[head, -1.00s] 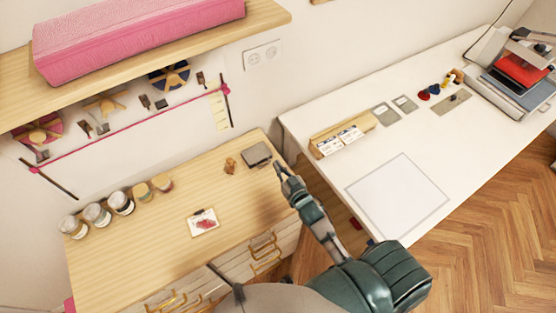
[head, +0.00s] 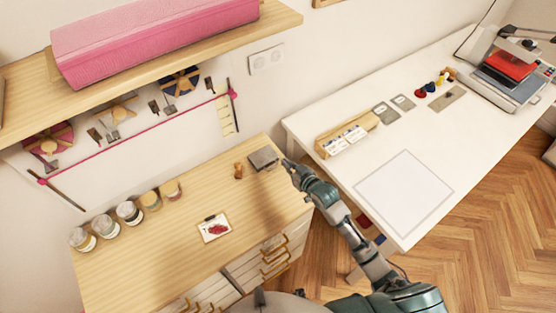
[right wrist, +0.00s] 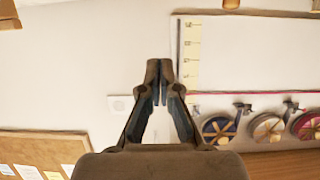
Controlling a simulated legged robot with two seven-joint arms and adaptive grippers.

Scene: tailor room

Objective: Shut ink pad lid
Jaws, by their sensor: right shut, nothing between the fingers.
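The small dark grey ink pad (head: 263,158) lies at the far right corner of the wooden cabinet top. It looks flat, but it is too small to tell whether its lid is fully down. My right gripper (head: 286,163) is just right of the pad, close to its right edge; I cannot tell whether it touches. In the right wrist view the fingers (right wrist: 159,82) are together with nothing between them, and the ink pad does not show there. My left gripper is not in view.
A wooden stamp (head: 238,171) stands just left of the pad. Several jars (head: 129,212) line the back edge, and a small picture card (head: 214,228) lies nearer. The white table (head: 330,170) is to the right, and a pink roll (head: 150,35) sits on the shelf above.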

